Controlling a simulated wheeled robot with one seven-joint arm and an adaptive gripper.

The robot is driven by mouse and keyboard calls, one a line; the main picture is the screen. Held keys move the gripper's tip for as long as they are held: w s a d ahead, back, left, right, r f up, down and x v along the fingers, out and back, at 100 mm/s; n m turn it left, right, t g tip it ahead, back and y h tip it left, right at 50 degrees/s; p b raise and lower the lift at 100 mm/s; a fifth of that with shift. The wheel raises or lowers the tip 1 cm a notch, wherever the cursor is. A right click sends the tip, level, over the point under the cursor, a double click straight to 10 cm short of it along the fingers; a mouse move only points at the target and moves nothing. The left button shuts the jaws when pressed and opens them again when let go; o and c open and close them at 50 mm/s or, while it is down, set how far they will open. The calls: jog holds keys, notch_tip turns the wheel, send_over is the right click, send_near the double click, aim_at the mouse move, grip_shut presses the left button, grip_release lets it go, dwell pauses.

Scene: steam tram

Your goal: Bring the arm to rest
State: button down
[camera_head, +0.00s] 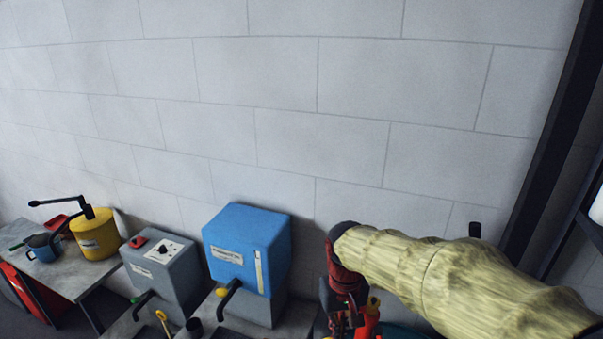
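My arm, in a pale yellow-green ribbed sleeve (450,275), reaches in from the lower right and bends down at a dark wrist. My gripper (347,318), dark red and black, hangs below the wrist at the bottom edge of the view. Its fingertips are small and partly cut off, so I cannot tell whether it is open or shut. A red thing with a yellow top (371,312) shows just right of the gripper. I cannot tell whether they touch.
A blue tank (241,249) with a spout and a grey box (163,276) with a red knob stand left of my gripper. A yellow drum (95,236) with a lever and a blue mug (43,248) are on a grey table (72,280). A block wall rises behind; a dark post is at right.

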jog(key=s+d+f+m+t+b, duration=0.1)
jog(key=s+d+f+b, duration=0.3)
jog(key=s+f+b, duration=0.4)
jog(key=s+d+f+m+t+b, duration=0.1)
jog(key=s+d+f+t+b, duration=0.3)
jog(key=b, duration=1.7)
jog(key=s+d+f, duration=0.1)
jog(key=s+f, duration=0.3)
jog(key=f, duration=0.3)
jog(key=shift+s+t, duration=0.25)
jog(key=shift+t, duration=0.05)
jog(key=shift+d, duration=0.1)
dwell(0.3)
